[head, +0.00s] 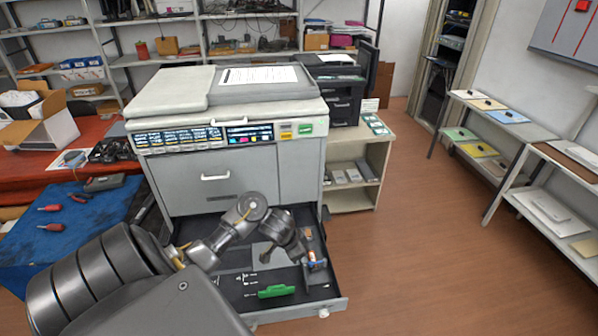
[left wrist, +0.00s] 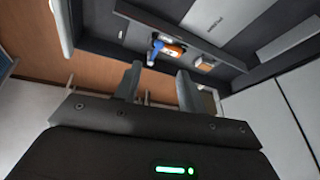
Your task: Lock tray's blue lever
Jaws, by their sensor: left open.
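A grey printer (head: 235,172) has its dark lower tray (head: 330,288) pulled open. My left arm reaches over this tray, and my left gripper (head: 300,262) is in it near its right side. In the left wrist view my left gripper (left wrist: 158,84) has its two fingers spread with nothing between them. The small blue lever (left wrist: 157,46) shows just beyond the fingertips, beside an orange label (left wrist: 174,49) on the tray's wall. It looks apart from the fingers. In the head view the lever is small and partly hidden by the gripper. My right gripper is not seen.
A green handle (head: 277,291) lies at the tray's front. A low cabinet (head: 355,185) with a dark machine (head: 340,92) stands right of the printer. Shelves (head: 497,125) line the right wall. The wooden floor (head: 430,240) between is clear.

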